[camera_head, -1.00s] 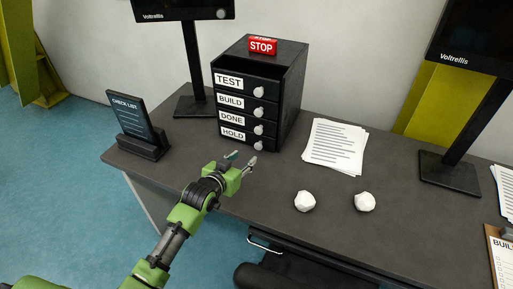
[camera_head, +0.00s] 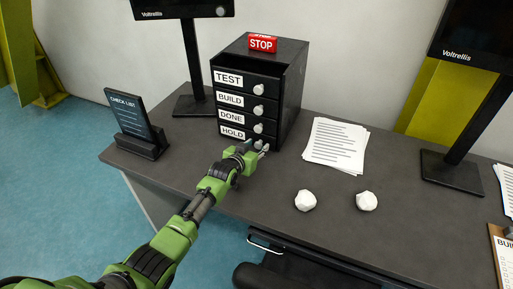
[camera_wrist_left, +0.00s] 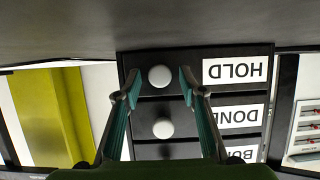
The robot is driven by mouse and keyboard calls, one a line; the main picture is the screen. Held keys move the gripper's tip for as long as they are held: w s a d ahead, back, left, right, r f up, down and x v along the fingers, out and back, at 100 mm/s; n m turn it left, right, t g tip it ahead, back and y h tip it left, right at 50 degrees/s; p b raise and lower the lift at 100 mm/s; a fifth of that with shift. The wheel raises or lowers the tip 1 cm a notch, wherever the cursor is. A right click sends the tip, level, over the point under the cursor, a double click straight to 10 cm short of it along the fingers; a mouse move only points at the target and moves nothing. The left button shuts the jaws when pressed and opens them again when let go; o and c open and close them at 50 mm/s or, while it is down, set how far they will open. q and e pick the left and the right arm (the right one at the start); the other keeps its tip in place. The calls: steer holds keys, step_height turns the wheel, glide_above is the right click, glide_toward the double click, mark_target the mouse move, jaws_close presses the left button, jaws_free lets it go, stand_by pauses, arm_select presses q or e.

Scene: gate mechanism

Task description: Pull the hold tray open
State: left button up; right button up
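The hold tray (camera_head: 233,132) is the lowest drawer of the black drawer cabinet (camera_head: 297,85) and sits flush with the drawers above it. In the left wrist view, which is upside down, the HOLD label (camera_wrist_left: 235,70) and the round white hold knob (camera_wrist_left: 160,76) are clear. My left gripper (camera_head: 258,147) is at the front of the hold tray. In the left wrist view its fingers (camera_wrist_left: 158,84) are open, one on each side of the hold knob, with gaps to it. In the head view the gripper partly hides this knob. My right gripper does not show.
A red STOP block (camera_head: 262,43) sits on the cabinet. A checklist stand (camera_head: 137,125) and a monitor stand (camera_head: 192,103) are to its left. Papers (camera_head: 336,145) and two white lumps (camera_head: 305,200) lie to the right. The desk (camera_head: 215,206) before the cabinet is otherwise clear.

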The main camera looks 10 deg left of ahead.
arm_select(q)
steer(key=shift+w, duration=0.15)
jaws_close()
